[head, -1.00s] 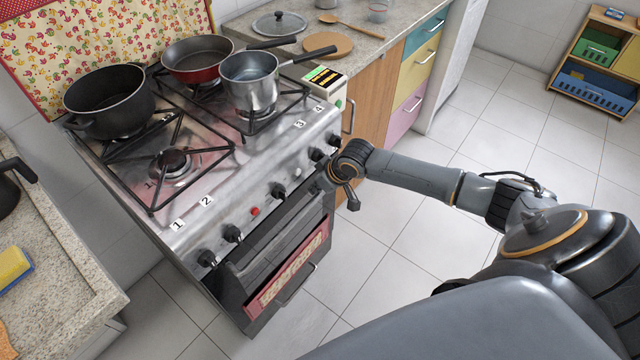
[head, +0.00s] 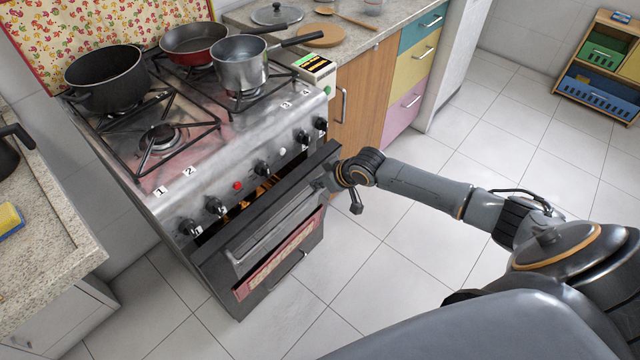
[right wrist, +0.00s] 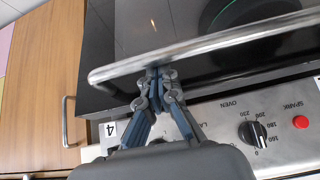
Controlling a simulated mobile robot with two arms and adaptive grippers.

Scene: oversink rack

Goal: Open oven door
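The oven door (head: 265,207) on the front of the stove is partly open, tilted out with a dark gap between its top edge and the knob panel. The oven interior shows through the gap. A metal bar handle (head: 285,228) runs along the door's front; it also shows in the right wrist view (right wrist: 225,42). My right gripper (head: 328,184) is at the handle's right end. In the right wrist view, its fingers (right wrist: 154,74) converge at the bar and look closed on it; the fingertips are partly hidden. My left gripper is not in view.
A black pot (head: 108,78), a red pan (head: 190,45) and a steel saucepan (head: 240,65) stand on the stove. A patterned towel (head: 280,262) hangs on the door front. A counter (head: 60,215) is at the left. The tiled floor before the stove is clear.

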